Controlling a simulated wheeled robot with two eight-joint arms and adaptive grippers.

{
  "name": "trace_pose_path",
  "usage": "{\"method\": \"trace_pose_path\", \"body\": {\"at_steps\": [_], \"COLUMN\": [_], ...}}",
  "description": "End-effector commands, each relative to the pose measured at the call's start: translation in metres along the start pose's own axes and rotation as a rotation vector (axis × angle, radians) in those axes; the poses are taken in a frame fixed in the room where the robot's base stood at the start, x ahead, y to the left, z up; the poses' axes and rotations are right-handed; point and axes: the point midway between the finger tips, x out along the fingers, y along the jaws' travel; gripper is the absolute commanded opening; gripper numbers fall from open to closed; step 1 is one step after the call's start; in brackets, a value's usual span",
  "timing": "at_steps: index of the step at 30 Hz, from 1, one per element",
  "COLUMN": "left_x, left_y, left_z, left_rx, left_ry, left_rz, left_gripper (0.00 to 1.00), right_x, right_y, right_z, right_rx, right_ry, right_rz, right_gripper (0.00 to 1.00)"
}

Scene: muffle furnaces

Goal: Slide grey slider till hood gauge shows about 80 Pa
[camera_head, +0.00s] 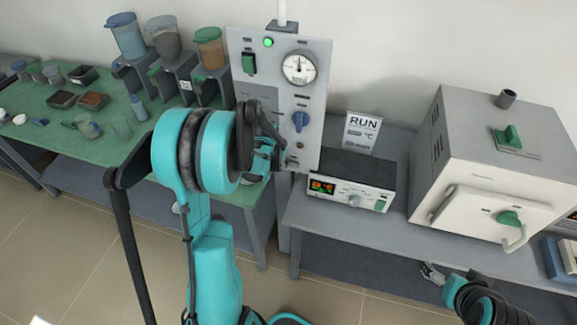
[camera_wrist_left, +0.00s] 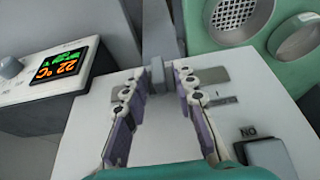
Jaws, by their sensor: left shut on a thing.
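The grey slider (camera_wrist_left: 157,75) sits on a slot in the white control panel (camera_wrist_left: 170,120), between the fingertips of my left gripper (camera_wrist_left: 160,82), which is shut on it. In the head view my left gripper (camera_head: 268,150) is at the lower part of the panel (camera_head: 315,120) and hides the slider. The hood gauge (camera_head: 299,67) is a round white dial near the panel's top right. Its needle points roughly upward, but its numbers are too small to read. My right gripper (camera_head: 432,272) is at the lower right, away from the panel; its jaws are unclear.
The panel has a lit green lamp (camera_head: 268,42), a green switch (camera_head: 249,64) and a blue knob (camera_head: 300,121). A display box (camera_head: 350,186), RUN sign (camera_head: 362,133) and white furnace (camera_head: 490,165) stand to the right. A green table (camera_head: 60,110) holds containers at left.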

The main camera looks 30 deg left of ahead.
Motion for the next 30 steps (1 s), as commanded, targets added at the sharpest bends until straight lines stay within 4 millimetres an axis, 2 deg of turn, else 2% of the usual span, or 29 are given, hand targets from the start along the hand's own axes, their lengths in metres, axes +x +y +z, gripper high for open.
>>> {"method": "trace_pose_path", "body": {"at_steps": [1, 4, 13, 14, 24, 30], "left_x": [0.001, 0.0, 0.0, 0.0, -0.002, -0.027], "left_y": [-0.01, -0.019, -0.02, -0.02, -0.02, -0.02], "left_z": [0.0, 0.0, 0.0, 0.0, 0.0, 0.0], "left_rx": [-0.005, -0.003, 0.0, 0.001, 0.0, 0.0], "left_ry": [0.001, 0.002, 0.002, 0.002, 0.001, 0.001], "left_rz": [-0.002, 0.0, 0.0, 0.0, 0.0, 0.0], "left_gripper": [0.0, 0.0, 0.0, 0.33, 0.33, 0.33], "right_x": [0.001, 0.002, 0.002, 0.002, 0.002, 0.002], "right_y": [0.0, 0.0, 0.0, 0.0, 0.0, 0.0], "right_z": [0.001, 0.001, 0.001, 0.001, 0.001, 0.001], "right_rx": [0.0, 0.0, 0.0, 0.0, 0.0, 0.0], "right_ry": [0.0, 0.0, 0.0, 0.0, 0.0, 0.0], "right_rz": [0.0, 0.0, 0.0, 0.0, 0.0, 0.0], "right_gripper": [0.79, 0.79, 0.79, 0.79, 0.79, 0.79]}}
